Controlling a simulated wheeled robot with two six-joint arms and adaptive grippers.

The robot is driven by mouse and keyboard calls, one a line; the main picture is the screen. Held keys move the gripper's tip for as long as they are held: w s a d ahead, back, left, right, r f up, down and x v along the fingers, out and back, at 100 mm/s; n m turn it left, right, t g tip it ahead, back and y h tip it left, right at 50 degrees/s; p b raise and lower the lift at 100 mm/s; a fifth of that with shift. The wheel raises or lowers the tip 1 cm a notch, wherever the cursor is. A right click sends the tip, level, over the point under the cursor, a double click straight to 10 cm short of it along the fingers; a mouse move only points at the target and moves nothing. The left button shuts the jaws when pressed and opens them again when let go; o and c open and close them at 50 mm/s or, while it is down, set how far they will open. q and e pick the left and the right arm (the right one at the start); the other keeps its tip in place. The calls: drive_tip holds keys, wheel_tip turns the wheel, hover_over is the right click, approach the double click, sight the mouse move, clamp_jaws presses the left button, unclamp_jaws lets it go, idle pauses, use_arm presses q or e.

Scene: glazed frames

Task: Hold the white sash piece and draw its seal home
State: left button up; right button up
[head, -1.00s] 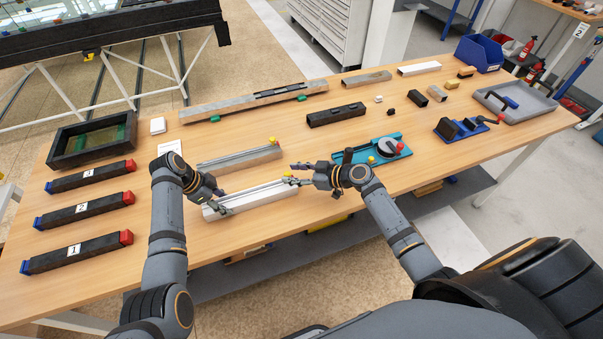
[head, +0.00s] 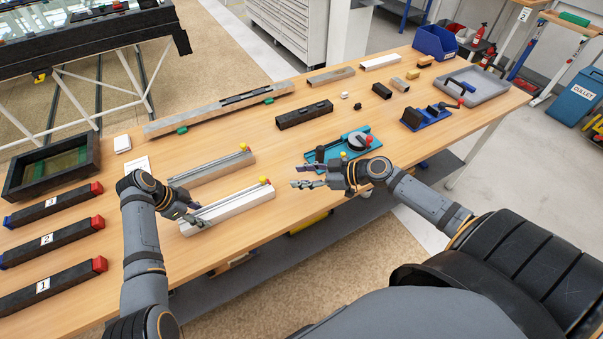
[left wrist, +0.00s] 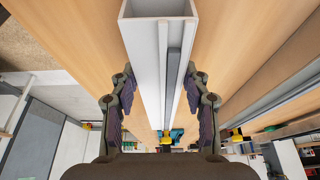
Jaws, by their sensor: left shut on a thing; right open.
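The white sash piece (head: 235,207) lies on the wooden table near its front edge, a pale U-shaped channel. A grey strip, apparently the seal (left wrist: 174,80), runs along its groove in the left wrist view; I cannot tell how deep it sits. A yellow knob (head: 264,181) is at the sash's right end. My left gripper (head: 188,214) is shut on the sash near its left end, with a finger on each side in the left wrist view. My right gripper (head: 297,176) is open and empty, above the table just right of the sash's right end, apart from it.
A greyer channel piece (head: 208,169) lies just behind the sash. A teal fixture (head: 330,150) stands right of it, near my right gripper. Numbered black bars (head: 50,238) lie at the left. A blue clamp (head: 428,117) and grey tray (head: 478,88) are further right.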

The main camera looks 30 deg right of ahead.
use_arm(q)
drive_tip(key=o, duration=1.2)
drive_tip(key=shift+a, duration=0.1)
